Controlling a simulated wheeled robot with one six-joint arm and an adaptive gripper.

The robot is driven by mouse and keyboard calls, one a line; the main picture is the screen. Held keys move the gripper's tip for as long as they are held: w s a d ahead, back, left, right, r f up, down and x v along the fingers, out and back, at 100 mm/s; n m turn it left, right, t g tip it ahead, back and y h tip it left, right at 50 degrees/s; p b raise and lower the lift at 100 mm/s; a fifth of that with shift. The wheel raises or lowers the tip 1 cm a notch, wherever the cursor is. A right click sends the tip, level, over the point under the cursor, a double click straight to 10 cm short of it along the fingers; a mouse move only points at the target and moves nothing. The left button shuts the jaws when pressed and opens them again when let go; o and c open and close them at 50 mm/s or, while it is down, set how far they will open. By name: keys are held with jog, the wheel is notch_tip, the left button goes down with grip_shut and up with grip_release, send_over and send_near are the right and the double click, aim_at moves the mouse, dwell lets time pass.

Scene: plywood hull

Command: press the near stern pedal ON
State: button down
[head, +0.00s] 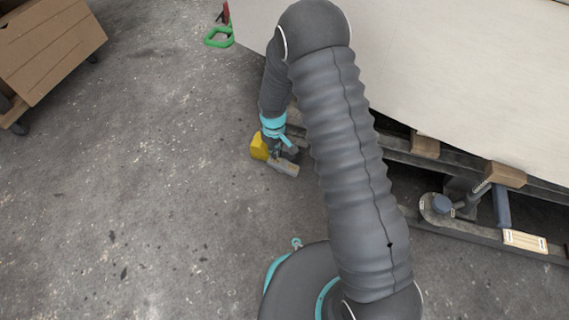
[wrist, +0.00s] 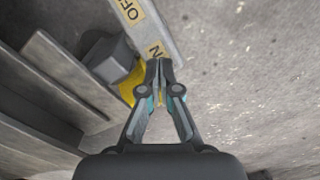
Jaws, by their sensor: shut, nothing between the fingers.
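The pedal is a pale grey bar (wrist: 146,30) with yellow labels, one reading OFF and one with only an N showing. It also shows in the head view (head: 284,168), low near the floor beside the hull's edge. A yellow part (wrist: 131,82) and a grey block (wrist: 112,60) sit beside the bar; the yellow also shows in the head view (head: 258,147). My gripper (wrist: 160,64) is shut and empty, pointing down, with its tips over the N-labelled end and hiding part of that label. I cannot tell whether the tips touch the bar.
The pale plywood hull (head: 430,70) rests on wooden blocks (head: 505,174) over dark rails (head: 480,228). Floor at left is clear.

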jog(key=shift+s+f+b, duration=0.1)
jog(key=shift+f+b, duration=0.55)
jog(key=shift+f, duration=0.95)
dwell(0.8)
jog(key=shift+r, duration=0.15)
jog(key=shift+r+p, duration=2)
jog(key=shift+r, duration=1.45)
